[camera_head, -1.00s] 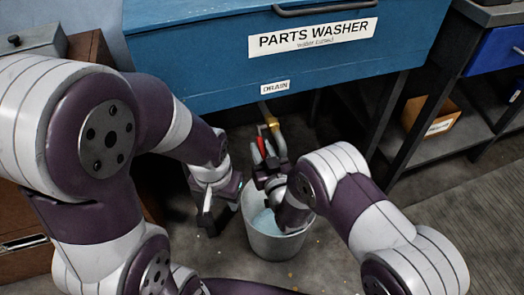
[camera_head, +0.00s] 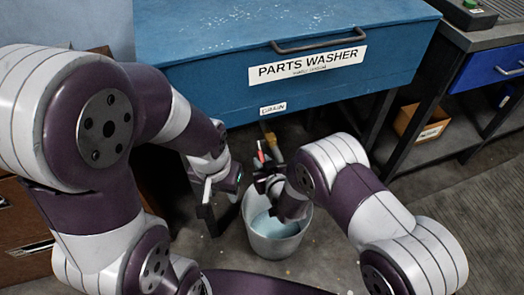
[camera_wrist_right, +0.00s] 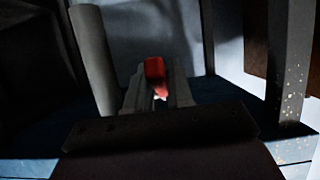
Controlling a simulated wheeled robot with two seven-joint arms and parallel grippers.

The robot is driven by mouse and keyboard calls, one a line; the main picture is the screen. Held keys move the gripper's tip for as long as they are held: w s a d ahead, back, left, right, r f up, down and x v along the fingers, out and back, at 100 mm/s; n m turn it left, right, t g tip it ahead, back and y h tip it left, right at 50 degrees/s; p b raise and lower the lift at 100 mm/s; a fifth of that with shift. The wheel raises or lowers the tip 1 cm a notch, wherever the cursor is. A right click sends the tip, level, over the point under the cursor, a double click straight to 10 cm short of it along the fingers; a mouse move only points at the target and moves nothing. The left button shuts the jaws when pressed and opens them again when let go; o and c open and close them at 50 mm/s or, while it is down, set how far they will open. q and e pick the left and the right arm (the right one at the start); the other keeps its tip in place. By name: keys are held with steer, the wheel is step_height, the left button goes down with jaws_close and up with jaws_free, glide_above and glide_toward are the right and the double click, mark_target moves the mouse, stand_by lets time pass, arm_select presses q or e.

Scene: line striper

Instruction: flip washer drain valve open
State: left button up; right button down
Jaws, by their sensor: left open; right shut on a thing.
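The red valve handle (camera_head: 261,154) stands below the DRAIN label (camera_head: 273,108), under the blue parts washer (camera_head: 190,90), in the head view. A brass-coloured pipe (camera_head: 268,133) shows behind it. My right gripper (camera_head: 262,174) is shut on the red handle, above the bucket's far rim. The right wrist view shows the red handle (camera_wrist_right: 155,75) between its two fingers. The valve body is mostly hidden. My left gripper (camera_head: 212,215) is open and empty, pointing down to the left of the bucket, apart from it.
A shelf unit with a cardboard box (camera_head: 422,124) and a blue drawer (camera_head: 487,66) stands at the right. Open floor lies at the lower right.

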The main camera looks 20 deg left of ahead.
mark_target(262, 159)
steer(key=r+g+p, duration=0.1)
steer(key=p, duration=0.1)
steer(key=r+g+h+p, duration=0.1)
steer(key=p, duration=0.1)
steer(key=r+g+h+p, duration=0.1)
steer(key=g+p, duration=0.1)
steer(key=p, duration=0.1)
steer(key=shift+s+d, duration=0.25)
steer(key=shift+s, duration=0.1)
steer(key=shift+r+g+h+p, duration=0.2)
steer(key=shift+g+h+p, duration=0.5)
steer(key=shift+p, duration=0.15)
steer(key=c, duration=1.4)
jaws_free()
steer(key=shift+o, duration=0.2)
steer(key=shift+s+d+r, duration=0.1)
steer(key=shift+s+r, duration=0.1)
steer(key=shift+r, duration=0.25)
steer(key=p+v, duration=0.2)
steer(key=v, duration=0.9)
steer(key=shift+s+r+p, duration=0.2)
steer(key=shift+r+p, duration=0.05)
steer(key=shift+p, duration=0.1)
